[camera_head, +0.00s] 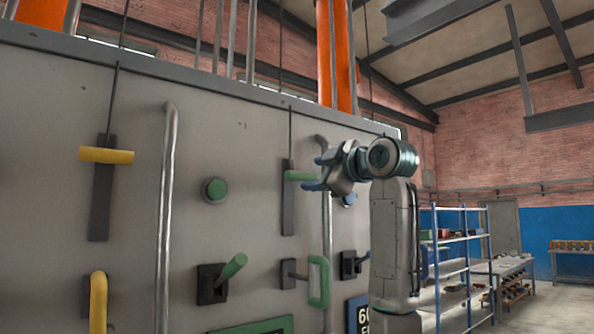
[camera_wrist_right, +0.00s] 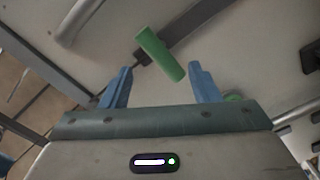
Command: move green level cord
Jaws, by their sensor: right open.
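The green level cord handle (camera_head: 299,176) is a short horizontal green bar on a dark vertical slotted strip (camera_head: 288,212) of the grey panel, with a thin cord running up from it. My right gripper (camera_head: 314,173) is in front of the panel at the bar's height, and its fingers overlap the bar's right end in the head view. In the right wrist view, the green bar (camera_wrist_right: 160,54) lies beyond and between the two blue fingertips (camera_wrist_right: 160,70), tilted in the picture. The right gripper is open and empty. My left gripper is not in view.
A yellow bar (camera_head: 107,155) sits on a similar strip at left. A green button (camera_head: 214,190), a green lever (camera_head: 232,267) and a green loop handle (camera_head: 319,281) are nearby. Vertical metal pipes stand out from the panel, one (camera_head: 327,235) close to my right gripper. Blue shelves (camera_head: 462,262) stand behind right.

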